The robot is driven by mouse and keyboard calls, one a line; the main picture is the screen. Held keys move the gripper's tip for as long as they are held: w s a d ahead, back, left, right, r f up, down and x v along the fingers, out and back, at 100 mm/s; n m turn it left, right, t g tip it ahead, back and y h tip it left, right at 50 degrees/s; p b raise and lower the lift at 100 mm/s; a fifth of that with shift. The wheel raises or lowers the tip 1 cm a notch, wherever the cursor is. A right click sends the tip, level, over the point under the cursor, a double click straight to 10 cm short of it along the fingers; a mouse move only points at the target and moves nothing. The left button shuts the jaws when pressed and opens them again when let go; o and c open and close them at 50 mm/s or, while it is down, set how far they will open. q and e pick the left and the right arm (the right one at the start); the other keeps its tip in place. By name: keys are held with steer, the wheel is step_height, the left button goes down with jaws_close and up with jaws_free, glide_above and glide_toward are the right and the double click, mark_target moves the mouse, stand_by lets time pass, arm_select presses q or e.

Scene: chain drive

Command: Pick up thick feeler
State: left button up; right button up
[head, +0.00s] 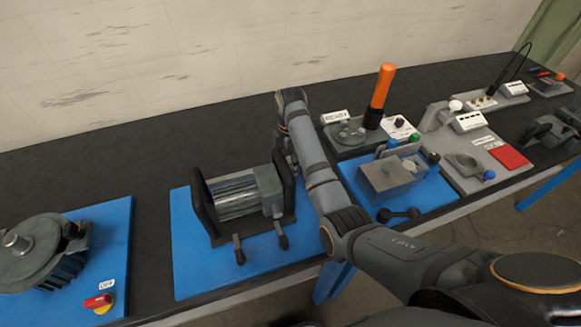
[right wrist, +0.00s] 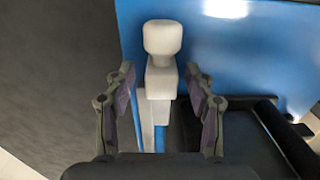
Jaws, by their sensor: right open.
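A pale, white piece with a blocky knob (right wrist: 162,38) on a narrower stem shows in the right wrist view and looks like the thick feeler; I cannot confirm its thickness. My right gripper (right wrist: 161,88) is open, with one finger on each side of the stem and visible gaps to both. In the head view my right gripper (head: 284,150) is mostly hidden behind my own forearm, beside the motor-like unit on the blue mat. The feeler cannot be made out in the head view. My left gripper is in neither view.
The silver cylinder unit (head: 236,195) with black side plates stands on a blue mat (head: 190,262). A grey motor (head: 38,250) and a red switch (head: 98,301) are at left. An orange-handled tool (head: 383,88) and several fixtures stand at right. The back left bench (head: 120,165) is clear.

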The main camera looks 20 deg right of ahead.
steer(key=shift+f, duration=0.1)
steer(key=shift+s, duration=0.15)
steer(key=shift+c, duration=0.7)
jaws_close()
steer(key=shift+r, duration=0.2)
